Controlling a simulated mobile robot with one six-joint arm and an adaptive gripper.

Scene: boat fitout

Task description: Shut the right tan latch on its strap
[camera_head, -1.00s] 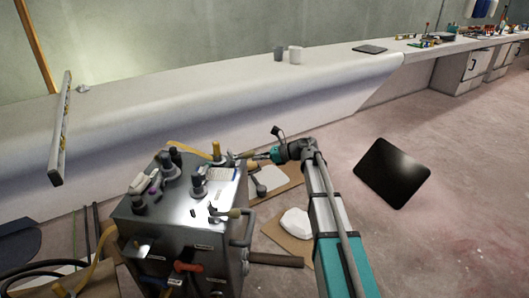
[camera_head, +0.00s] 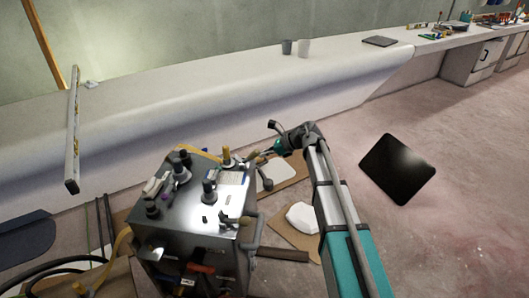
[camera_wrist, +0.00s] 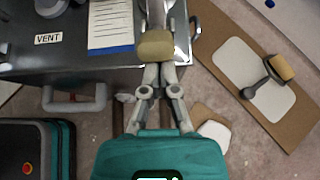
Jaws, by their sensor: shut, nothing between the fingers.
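A tan latch handle (camera_wrist: 156,44) on a grey metal lever stands at the edge of the metal cabinet (camera_wrist: 110,75), directly ahead of my fingertips in the wrist view. In the head view a small tan piece (camera_head: 252,157) shows at the cabinet's far right corner, beside my gripper (camera_head: 269,152). My gripper (camera_wrist: 157,68) is shut and empty, its fingertips together at the near side of the tan handle. I cannot tell whether they touch it. The strap under the latch is not clear, and the handle and fingers hide part of the lever.
A grey rail handle (camera_wrist: 75,100) sticks out from the cabinet side. Several knobs and a printed sheet (camera_wrist: 110,25) are on its top.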

